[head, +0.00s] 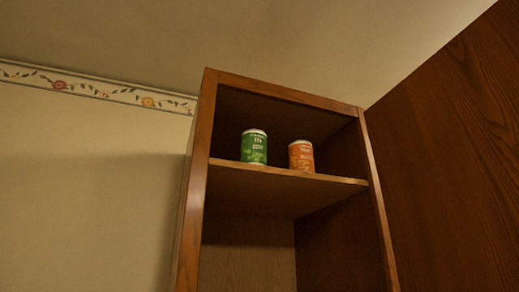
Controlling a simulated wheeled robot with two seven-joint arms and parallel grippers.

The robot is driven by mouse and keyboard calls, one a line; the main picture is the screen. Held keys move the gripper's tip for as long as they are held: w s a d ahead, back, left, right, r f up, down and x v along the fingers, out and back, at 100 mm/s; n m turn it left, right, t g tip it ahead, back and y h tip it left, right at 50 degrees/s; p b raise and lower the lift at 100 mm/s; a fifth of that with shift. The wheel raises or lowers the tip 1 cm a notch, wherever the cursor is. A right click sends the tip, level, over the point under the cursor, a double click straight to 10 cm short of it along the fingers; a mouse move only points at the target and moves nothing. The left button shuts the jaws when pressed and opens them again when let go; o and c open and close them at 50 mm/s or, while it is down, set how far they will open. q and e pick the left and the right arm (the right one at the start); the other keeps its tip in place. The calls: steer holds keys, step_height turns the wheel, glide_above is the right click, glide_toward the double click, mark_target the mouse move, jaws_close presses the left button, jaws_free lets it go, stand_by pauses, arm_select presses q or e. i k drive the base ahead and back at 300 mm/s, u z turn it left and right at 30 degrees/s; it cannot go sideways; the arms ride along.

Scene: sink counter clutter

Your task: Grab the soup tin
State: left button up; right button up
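Two tins stand upright side by side on the upper shelf of an open wooden cabinet in the head view. The left one is a green tin (254,147) with a pale top rim. The right one is an orange tin (301,156), also with a pale top rim. A small gap separates them. The labels are too small to read, so I cannot tell which is the soup tin. Neither of my grippers shows in the head view.
The cabinet shelf (285,180) has a front edge just below the tins. The cabinet's left frame post (194,190) and right frame post (380,205) bound the opening. A large dark wooden panel (450,150) stands to the right. The visible space below the shelf looks empty.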

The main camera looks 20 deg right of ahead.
mark_target(254, 150)
steer(key=u, duration=0.2)
steer(key=k, duration=0.25)
steer(key=z, duration=0.85)
steer(key=i, duration=0.55)
steer(key=u, duration=0.15)
